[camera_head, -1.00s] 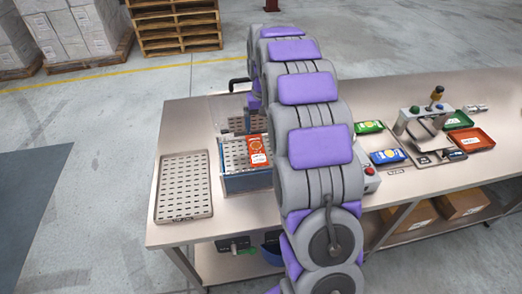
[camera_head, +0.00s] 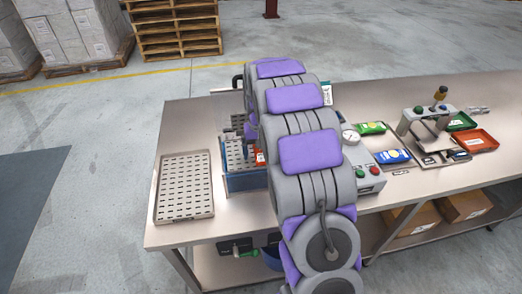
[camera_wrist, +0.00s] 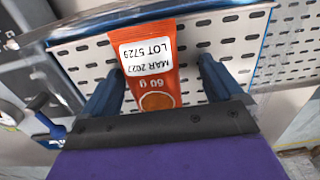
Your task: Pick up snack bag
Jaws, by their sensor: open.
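My gripper (camera_wrist: 163,75) is open, with one blue finger on each side of the bag. Whether the fingers touch the bag cannot be told. In the head view only a sliver of the orange bag (camera_head: 260,157) shows beside my arm, in the blue-sided perforated tray (camera_head: 244,182). A green bag (camera_head: 371,128) and a blue bag (camera_head: 392,156) lie further right on the bench.
An empty perforated tray (camera_head: 183,190) lies at the bench's left end. A grey box with buttons and a gauge (camera_head: 367,178) stands right of my arm. A grey and green device (camera_head: 428,118) and a red tray (camera_head: 477,141) stand further right.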

